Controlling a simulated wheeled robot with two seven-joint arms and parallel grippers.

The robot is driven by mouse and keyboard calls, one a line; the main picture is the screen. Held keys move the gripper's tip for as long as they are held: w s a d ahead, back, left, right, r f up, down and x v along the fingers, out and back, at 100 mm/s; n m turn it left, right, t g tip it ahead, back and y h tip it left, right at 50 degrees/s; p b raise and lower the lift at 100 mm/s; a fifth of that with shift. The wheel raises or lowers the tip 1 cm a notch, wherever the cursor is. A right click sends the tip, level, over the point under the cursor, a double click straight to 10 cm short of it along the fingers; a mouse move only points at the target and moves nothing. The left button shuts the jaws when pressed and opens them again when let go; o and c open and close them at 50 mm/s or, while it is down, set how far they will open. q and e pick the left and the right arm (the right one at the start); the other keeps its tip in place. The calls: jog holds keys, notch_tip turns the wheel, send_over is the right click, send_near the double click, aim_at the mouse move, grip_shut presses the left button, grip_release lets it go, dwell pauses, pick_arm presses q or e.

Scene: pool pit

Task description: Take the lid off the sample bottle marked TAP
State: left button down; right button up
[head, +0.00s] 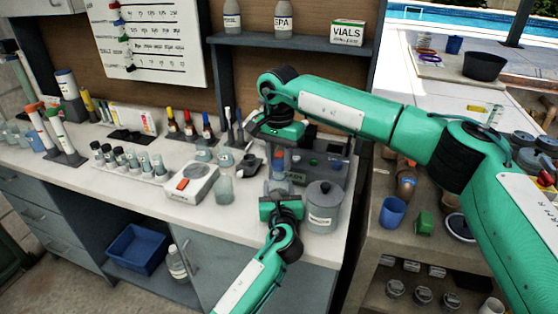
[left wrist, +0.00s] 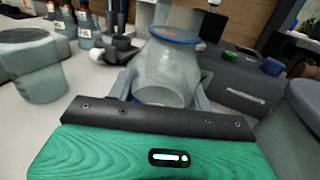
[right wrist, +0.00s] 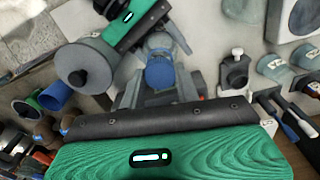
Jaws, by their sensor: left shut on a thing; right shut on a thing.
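A translucent grey sample bottle (left wrist: 165,75) stands upright between the fingers of my left gripper (head: 280,190). The left gripper is shut on its body. The lid also shows in the right wrist view (right wrist: 160,73), between the fingers of my right gripper (head: 279,148). The right gripper is shut on the lid from above. No TAP mark can be read on the held bottle; its label side is hidden.
A grey lidded pot (head: 323,208) stands right of the left gripper. A white scale (head: 190,183) and a grey jar (head: 224,190) stand to the left. Several small bottles line the bench farther left.

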aim_at(279, 162)
jog(key=shift+r, duration=0.15)
jog(key=shift+r, duration=1.9)
pick_arm(q)
jog(key=c, duration=0.5)
grip_release()
